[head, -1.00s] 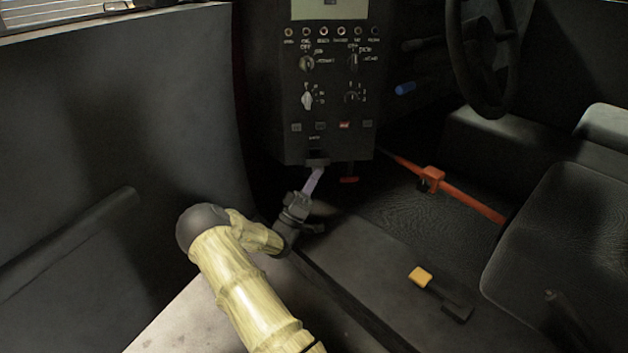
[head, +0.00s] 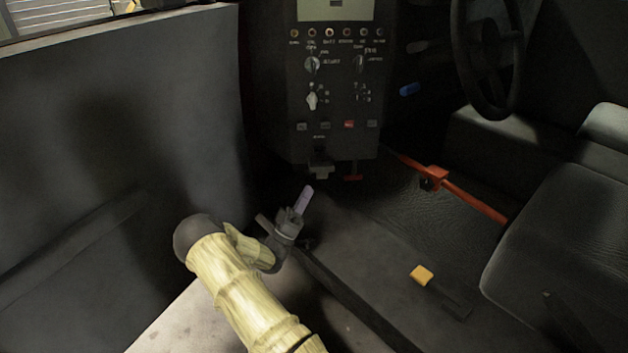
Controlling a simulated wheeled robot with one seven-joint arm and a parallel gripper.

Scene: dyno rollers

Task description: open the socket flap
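The control panel (head: 337,112) stands upright in the upper middle of the head view. A small dark socket housing (head: 319,156) juts from its lower edge, with a paler grey piece (head: 321,172) under it. I cannot tell surely whether that piece is the flap or how far it is open. My gripper (head: 304,200) is below and slightly left of the socket, apart from it, with a visible gap. A pale lavender bar points up from it toward the panel. I cannot tell whether the bar is a finger or a held thing. The finger spacing is unclear.
A red lever (head: 353,177) hangs under the panel, right of the socket. A red bar (head: 470,195) crosses the floor to the right. A dark wall (head: 120,130) stands left; a seat (head: 570,250) stands right.

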